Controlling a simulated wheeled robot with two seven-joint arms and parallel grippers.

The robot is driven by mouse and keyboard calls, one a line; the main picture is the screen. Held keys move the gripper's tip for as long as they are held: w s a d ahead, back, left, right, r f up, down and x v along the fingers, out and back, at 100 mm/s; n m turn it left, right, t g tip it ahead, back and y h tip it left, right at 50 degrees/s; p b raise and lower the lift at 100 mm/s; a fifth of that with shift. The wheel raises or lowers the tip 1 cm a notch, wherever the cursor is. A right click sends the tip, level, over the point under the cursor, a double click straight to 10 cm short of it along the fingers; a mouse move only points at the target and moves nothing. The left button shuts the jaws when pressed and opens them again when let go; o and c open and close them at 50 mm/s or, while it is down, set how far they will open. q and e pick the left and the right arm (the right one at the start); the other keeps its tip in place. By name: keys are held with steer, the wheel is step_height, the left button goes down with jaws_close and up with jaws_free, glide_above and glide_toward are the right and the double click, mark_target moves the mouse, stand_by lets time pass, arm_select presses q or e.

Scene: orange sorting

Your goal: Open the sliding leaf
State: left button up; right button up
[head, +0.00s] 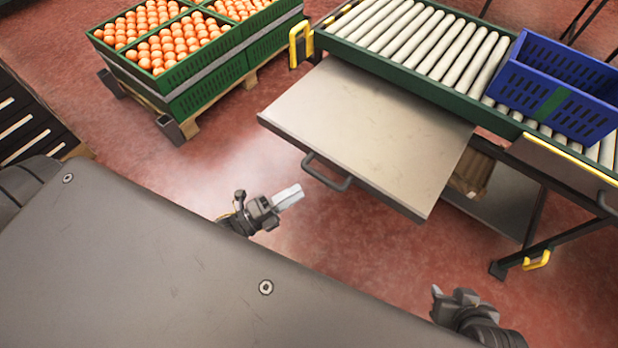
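The sliding leaf (370,125) is a flat beige-grey panel. It sticks out from under the green-framed roller conveyor, towards me. A dark bar handle (326,174) is on its near edge. My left gripper (290,197) is just left of and below the handle in the head view, apart from it and with nothing visible in it. Its pale fingers look close together or overlapped, so its opening is unclear. My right gripper (438,293) is low on the right, away from the leaf. Its fingers are mostly hidden behind its body.
The roller conveyor (331,42) carries a blue crate (518,85). A second panel with a handle (565,172) is at the right. Green crates of oranges (205,88) stand on a pallet at upper left. Red floor (350,240) lies open between me and the leaf.

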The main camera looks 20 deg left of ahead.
arm_select(q)
steer(key=shift+v, duration=1.15)
